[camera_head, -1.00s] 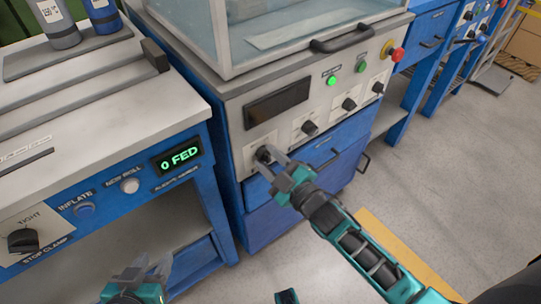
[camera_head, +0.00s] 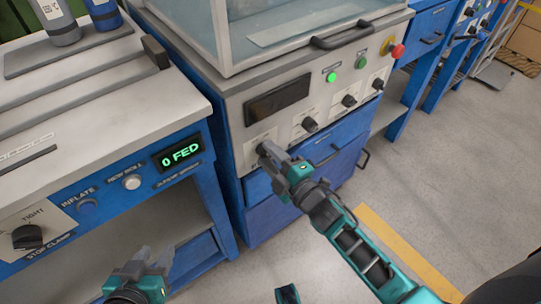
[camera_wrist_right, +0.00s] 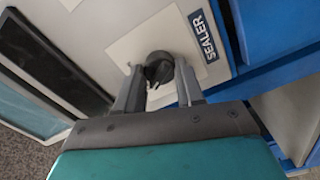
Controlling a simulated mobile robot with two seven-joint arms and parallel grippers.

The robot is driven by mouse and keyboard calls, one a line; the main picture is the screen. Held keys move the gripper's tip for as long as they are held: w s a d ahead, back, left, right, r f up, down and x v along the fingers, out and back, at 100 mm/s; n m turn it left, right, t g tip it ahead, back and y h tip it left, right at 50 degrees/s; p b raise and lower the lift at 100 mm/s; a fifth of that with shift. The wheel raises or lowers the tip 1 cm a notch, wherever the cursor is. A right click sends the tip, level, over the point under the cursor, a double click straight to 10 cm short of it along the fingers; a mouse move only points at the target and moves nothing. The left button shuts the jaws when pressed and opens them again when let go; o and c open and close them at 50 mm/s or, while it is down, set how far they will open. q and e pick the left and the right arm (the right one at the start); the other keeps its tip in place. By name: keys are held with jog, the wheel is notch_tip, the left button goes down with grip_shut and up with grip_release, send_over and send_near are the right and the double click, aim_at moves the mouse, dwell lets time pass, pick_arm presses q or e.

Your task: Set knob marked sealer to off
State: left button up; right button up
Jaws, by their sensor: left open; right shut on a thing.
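The black sealer knob (camera_wrist_right: 159,68) sits on a pale plate in the right wrist view, beside the blue label reading SEALER (camera_wrist_right: 204,37). My right gripper (camera_wrist_right: 160,90) is shut on this knob, one finger on each side. In the head view my right gripper (camera_head: 270,152) is at the leftmost knob of the machine's front panel and hides most of that knob. The knob's pointer and its position marks cannot be read. My left gripper (camera_head: 150,262) is open and empty at the lower left, in front of the blue bench.
Several other black knobs, such as one (camera_head: 310,124), line the panel to the right. A green lamp (camera_head: 331,77) is lit and a red button (camera_head: 397,51) is at the panel's right end. A blue bench (camera_head: 110,190) with a display reading 0 FED stands left.

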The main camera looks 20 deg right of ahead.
pick_arm(q)
jog(key=shift+a, duration=0.15)
pick_arm(e)
jog(key=o, duration=1)
jog(key=shift+o, duration=0.2)
pick_arm(q)
notch_tip(320, 180, up, 2)
jog(key=shift+p, duration=0.95)
pick_arm(e)
jog(key=v, duration=1.3)
pick_arm(q)
notch_tip(320, 180, up, 7)
jog(key=s+a+y+p, duration=0.1)
jog(key=a+p, duration=0.1)
jog(key=p, duration=0.9)
jog(key=shift+s+a+p, duration=0.3)
jog(key=shift+a+p, duration=0.05)
jog(key=shift+a, duration=0.05)
pick_arm(e)
jog(key=s+r+m+g+h, duration=0.4)
jog(key=r+m+g, duration=0.2)
jog(key=m, duration=0.9)
jog(key=shift+a+r, duration=0.25)
jog(key=shift+a, duration=0.05)
